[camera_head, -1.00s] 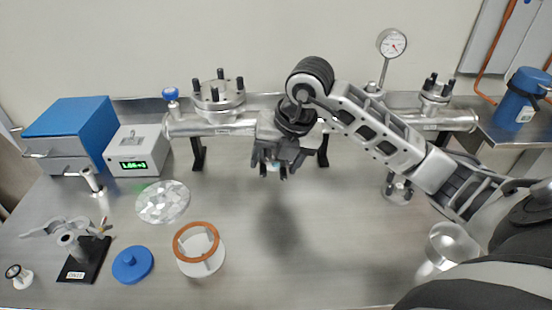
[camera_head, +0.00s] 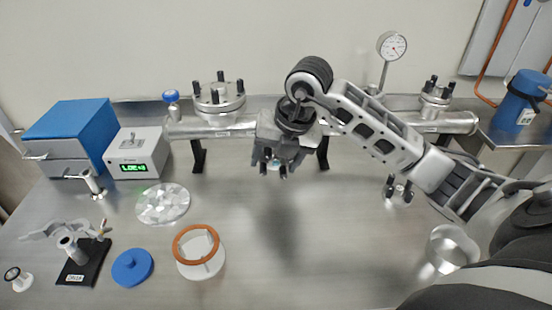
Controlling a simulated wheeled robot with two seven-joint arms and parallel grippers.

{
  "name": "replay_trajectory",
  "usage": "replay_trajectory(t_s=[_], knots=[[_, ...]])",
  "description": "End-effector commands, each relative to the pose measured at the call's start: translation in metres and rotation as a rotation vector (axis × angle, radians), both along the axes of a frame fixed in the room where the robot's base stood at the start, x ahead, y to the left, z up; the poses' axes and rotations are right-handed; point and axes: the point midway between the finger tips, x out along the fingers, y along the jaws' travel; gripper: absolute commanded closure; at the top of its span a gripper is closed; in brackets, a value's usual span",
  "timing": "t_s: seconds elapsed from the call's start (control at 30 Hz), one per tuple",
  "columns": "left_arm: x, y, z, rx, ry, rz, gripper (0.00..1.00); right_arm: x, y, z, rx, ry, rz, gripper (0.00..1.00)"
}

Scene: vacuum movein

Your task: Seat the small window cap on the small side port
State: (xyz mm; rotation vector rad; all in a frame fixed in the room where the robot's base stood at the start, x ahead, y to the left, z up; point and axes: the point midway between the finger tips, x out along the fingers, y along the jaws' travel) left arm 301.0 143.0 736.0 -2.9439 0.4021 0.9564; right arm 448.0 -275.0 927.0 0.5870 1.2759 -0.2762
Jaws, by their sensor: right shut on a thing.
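My right gripper (camera_head: 274,168) hangs in front of the middle of the silver chamber tube (camera_head: 222,127), fingers pointing down, above the bench. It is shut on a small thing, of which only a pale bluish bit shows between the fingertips. I take this for the small window cap, but most of it is hidden. The gripper and wrist cover the middle of the tube, and I cannot make out a small side port there. A smaller bolted flange (camera_head: 437,94) stands on the tube's right end, and a larger one (camera_head: 219,98) on its left. My left gripper is out of view.
A glass (camera_head: 452,246) stands right. The middle bench is clear.

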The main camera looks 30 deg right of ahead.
Motion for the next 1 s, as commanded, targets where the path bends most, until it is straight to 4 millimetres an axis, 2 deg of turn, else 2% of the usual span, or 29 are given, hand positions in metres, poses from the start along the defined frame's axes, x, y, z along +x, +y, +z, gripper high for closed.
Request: replay_trajectory(t_s=[0.37, 0.4, 0.47, 0.8, 1.0], knots=[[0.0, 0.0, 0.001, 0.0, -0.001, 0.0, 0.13, 0.001, 0.0, 0.001, 0.001, -0.002, 0.001, 0.67], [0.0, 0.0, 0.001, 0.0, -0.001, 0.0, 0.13, 0.001, 0.0, 0.001, 0.001, -0.002, 0.001, 0.26], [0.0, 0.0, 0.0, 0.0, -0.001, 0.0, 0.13, 0.001, 0.0, 0.001, 0.001, -0.001, 0.001, 0.12], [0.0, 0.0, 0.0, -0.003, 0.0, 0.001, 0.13, 0.0, 0.0, -0.001, 0.0, 0.002, 0.0, 0.12], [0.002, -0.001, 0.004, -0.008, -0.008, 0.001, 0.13, -0.007, -0.004, 0.028, -0.002, -0.004, 0.001, 0.12]])
